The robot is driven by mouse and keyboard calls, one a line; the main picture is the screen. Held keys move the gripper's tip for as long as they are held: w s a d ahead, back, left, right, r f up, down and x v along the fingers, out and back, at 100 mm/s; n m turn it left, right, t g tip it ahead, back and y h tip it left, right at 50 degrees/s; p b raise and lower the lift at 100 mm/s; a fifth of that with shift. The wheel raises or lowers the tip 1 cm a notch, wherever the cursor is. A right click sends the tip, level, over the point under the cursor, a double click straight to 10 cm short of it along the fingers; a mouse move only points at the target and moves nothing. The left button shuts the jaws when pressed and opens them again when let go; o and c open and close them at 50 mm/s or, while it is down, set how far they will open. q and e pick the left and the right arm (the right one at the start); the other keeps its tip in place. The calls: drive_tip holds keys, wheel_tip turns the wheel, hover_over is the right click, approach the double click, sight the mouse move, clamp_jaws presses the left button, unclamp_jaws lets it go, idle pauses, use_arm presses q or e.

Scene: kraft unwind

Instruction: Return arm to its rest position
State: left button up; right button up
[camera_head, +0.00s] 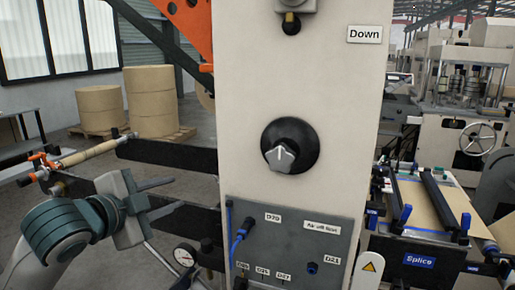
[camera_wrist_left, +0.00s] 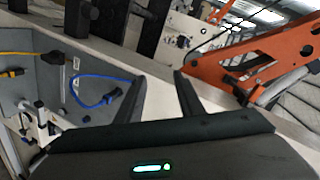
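My left gripper (camera_head: 164,197) shows in the head view at the lower left, beside the tall beige machine column (camera_head: 330,90). Its two fingers point right and are apart. In the left wrist view the fingers (camera_wrist_left: 160,92) are also spread, with nothing held between them. The gripper is left of the grey connection panel (camera_head: 290,245) and apart from the black selector knob (camera_head: 290,146). My right arm and gripper are not in either view.
A pressure gauge (camera_head: 184,257) is just below the left gripper. A black bar (camera_head: 165,153) extends left from the column above it. A blue hose (camera_head: 239,240) hangs on the panel. Orange machine parts (camera_wrist_left: 270,60) show in the wrist view. Paper rolls (camera_head: 152,100) stand behind.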

use_arm(q)
drive_tip(key=s+f+n+g+y, duration=0.1)
drive_tip(key=s+f+n+g, duration=0.4)
drive_tip(key=f, duration=1.1)
drive_tip(key=s+f+n+y, duration=0.1)
drive_tip(key=s+f+n, duration=0.2)
drive_tip(key=s+f, duration=0.85)
drive_tip(key=s+a+f+n+g+y, duration=0.3)
drive_tip(key=s+f+n+g, duration=0.25)
drive_tip(key=s+f, duration=1.55)
wheel_tip(320, 180, down, 30)
drive_tip(key=r+g+b, duration=0.1)
drive_tip(key=s+a+f+g, duration=0.1)
drive_tip(key=s+a+f, duration=0.2)
drive_tip(key=s+f, duration=1.5)
drive_tip(key=shift+a+f+b, duration=0.2)
drive_tip(key=shift+f+b, duration=0.25)
drive_tip(key=shift+f, duration=0.25)
